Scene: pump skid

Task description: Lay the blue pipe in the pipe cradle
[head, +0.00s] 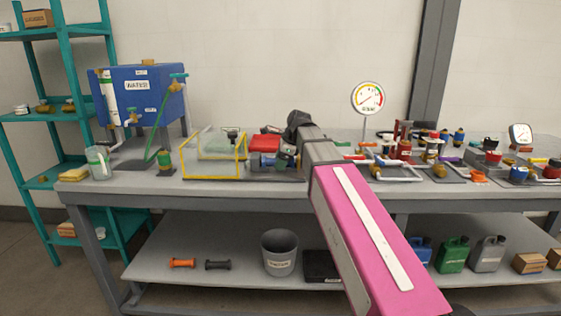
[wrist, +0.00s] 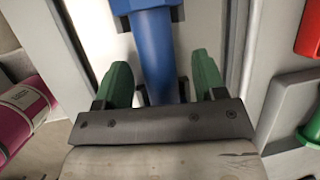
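The blue pipe (wrist: 155,50) shows in the upper middle of the wrist view and runs down between the fingers of my gripper (wrist: 161,68). The two green fingers stand apart, one on each side of the pipe, with a visible gap at least on the right. Small dark upright pieces show close beside the pipe; I cannot tell whether they belong to the pipe cradle. Pale bracket-like parts flank the pipe's far end at the top. In the head view my arm hides the gripper and the pipe, and I cannot make out the cradle.
A yellow-framed clear guard (head: 241,157) stands left of my arm on the bench, with a blue water tank (head: 140,95) farther left. A round gauge (head: 367,97) and many fittings crowd the right. A red object (wrist: 309,30) lies right of the gripper.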

